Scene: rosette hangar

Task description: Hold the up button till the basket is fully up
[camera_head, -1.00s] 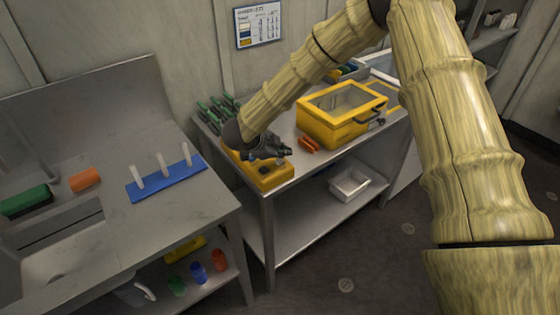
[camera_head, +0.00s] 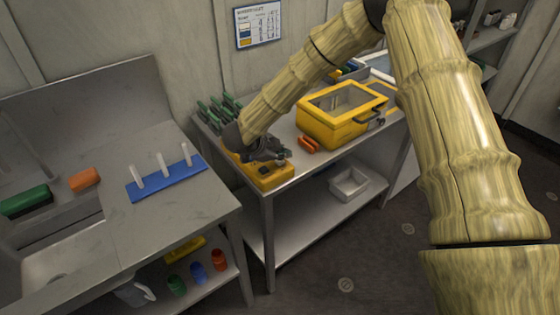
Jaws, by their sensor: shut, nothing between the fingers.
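My gripper (camera_head: 278,158) is shut and empty. It is low over a yellow control box (camera_head: 268,178) at the near left corner of the steel table, with its tip at or just above the box top. Dark buttons show on the box in front of the gripper. I cannot tell which is the up button, nor whether the tip touches one; the gripper hides part of the box. A yellow machine with a windowed lid (camera_head: 325,135) and a dark front handle stands to the right. No basket can be made out.
Orange clips (camera_head: 308,144) lie between the box and the machine. Green-handled tools (camera_head: 213,110) stand behind my gripper. A blue peg rack (camera_head: 165,178) is on the left counter. A white bin (camera_head: 349,183) sits on the lower shelf. My arm covers the right side.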

